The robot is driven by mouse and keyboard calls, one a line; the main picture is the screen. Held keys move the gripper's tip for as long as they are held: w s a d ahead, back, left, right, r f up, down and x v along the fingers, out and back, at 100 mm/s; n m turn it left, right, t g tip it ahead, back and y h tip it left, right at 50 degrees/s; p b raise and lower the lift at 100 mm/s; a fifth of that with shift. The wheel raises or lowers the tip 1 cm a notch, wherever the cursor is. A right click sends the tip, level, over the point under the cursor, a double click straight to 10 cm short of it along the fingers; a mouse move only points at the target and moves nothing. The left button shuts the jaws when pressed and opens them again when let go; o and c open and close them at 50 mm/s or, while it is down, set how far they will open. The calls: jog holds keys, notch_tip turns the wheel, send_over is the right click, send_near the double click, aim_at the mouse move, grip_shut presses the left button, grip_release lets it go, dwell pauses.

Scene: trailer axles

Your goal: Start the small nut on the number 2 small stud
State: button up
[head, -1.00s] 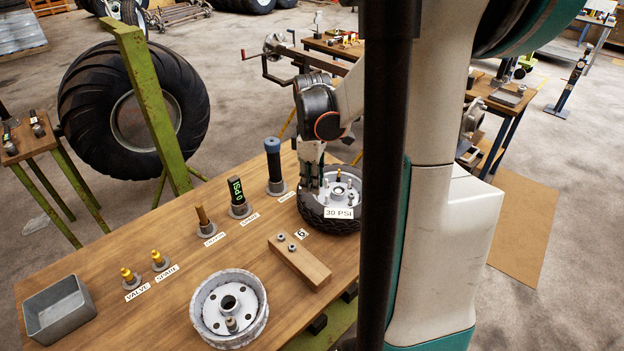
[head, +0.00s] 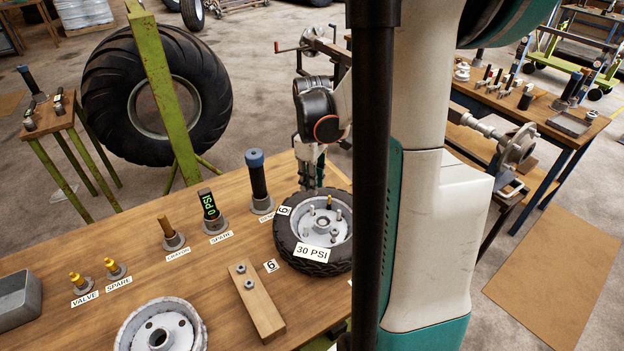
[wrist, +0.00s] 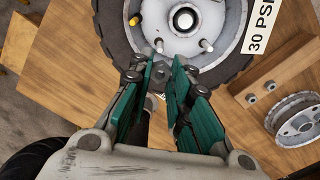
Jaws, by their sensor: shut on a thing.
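The small wheel (head: 286,236) with a black tyre and a "30 PSI" label lies flat on the bench, its pale studs (head: 339,214) upright around the hub. No stud numbers are readable. My gripper (head: 311,185) is at the far edge of this wheel in the head view. In the wrist view my gripper (wrist: 172,68) is shut on a small grey piece between its tips, seemingly the small nut (wrist: 174,72); the fingers partly hide it. The tips are over the tyre side, near one stud (wrist: 159,45) and apart from the hub (wrist: 184,20).
A wooden block (head: 257,305) with two nuts stands left of the wheel. A second, bare wheel (head: 130,338) is at the front. A metal bin (head: 20,300) and several labelled tools, including a blue-topped one (head: 259,185), stand on the bench. My arm hides the right side.

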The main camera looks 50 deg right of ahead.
jog(key=shift+f, duration=0.1)
jog(key=shift+f+b, duration=2.25)
jog(key=shift+f, duration=0.55)
jog(key=shift+f+b, duration=0.4)
jog(key=shift+f, duration=0.15)
grip_shut()
